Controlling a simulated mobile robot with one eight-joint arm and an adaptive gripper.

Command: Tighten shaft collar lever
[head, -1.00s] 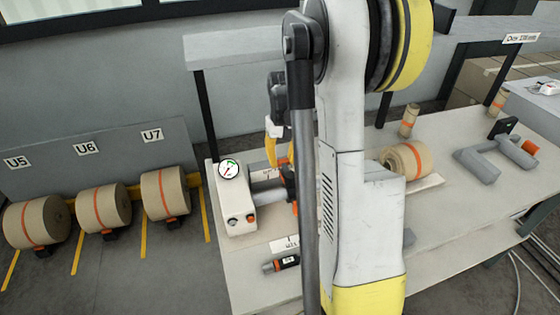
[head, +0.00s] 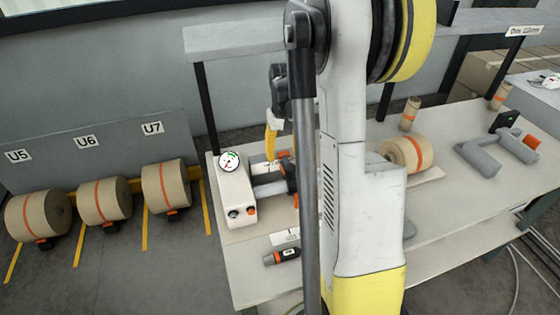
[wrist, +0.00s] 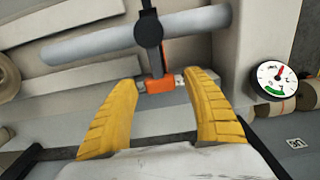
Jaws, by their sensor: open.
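In the wrist view, the shaft collar (wrist: 148,28) is a dark ring around a grey shaft (wrist: 95,42). Its lever (wrist: 160,85) hangs from the collar on a dark stem and ends in an orange block. My gripper (wrist: 163,82) has two yellow fingers spread apart, with the orange lever end between the fingertips. I cannot tell whether either finger touches it. In the head view, my gripper (head: 271,140) is at the white unwind unit (head: 236,193), beside the dark collar (head: 291,174); my arm hides part of this area.
A round gauge (head: 229,161) tops the white unit. A dark tool with an orange band (head: 282,256) lies at the table front. A kraft roll (head: 407,154) and grey fixture (head: 495,153) are to the right.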

